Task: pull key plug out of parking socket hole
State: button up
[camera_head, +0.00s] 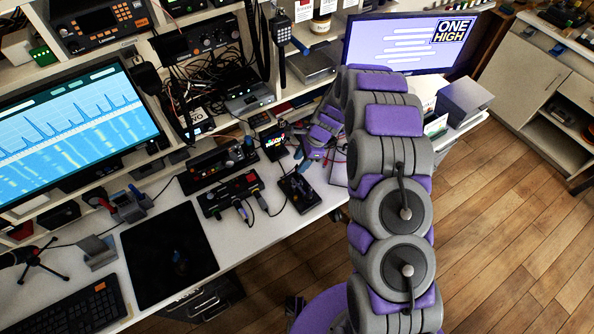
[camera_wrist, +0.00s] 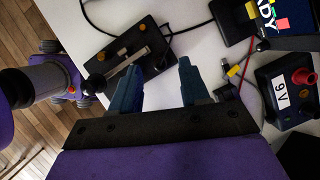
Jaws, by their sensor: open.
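My gripper (camera_head: 318,140) reaches over the desk in the head view. In the wrist view its two blue-grey fingers are apart, with nothing seen between the tips (camera_wrist: 157,72). A black telegraph-style key (camera_wrist: 128,52) with orange knobs and a metal lever lies just beyond the left finger; a dark cable runs from it. A small yellow plug-like piece (camera_wrist: 235,70) sits right of the right finger, close to red and dark wires. I cannot tell whether it is the key plug. The parking socket hole is not clearly seen.
A black box marked 9V (camera_wrist: 287,92) with a red terminal stands at right in the wrist view. A small display box (camera_head: 274,141) and a black box with knobs and plugged leads (camera_head: 229,194) stand on the white desk (camera_head: 250,241). Cables cross the desk.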

jog(key=b+x, duration=0.1)
jog(key=x, duration=0.3)
jog(key=shift+f, duration=0.1)
grip_shut()
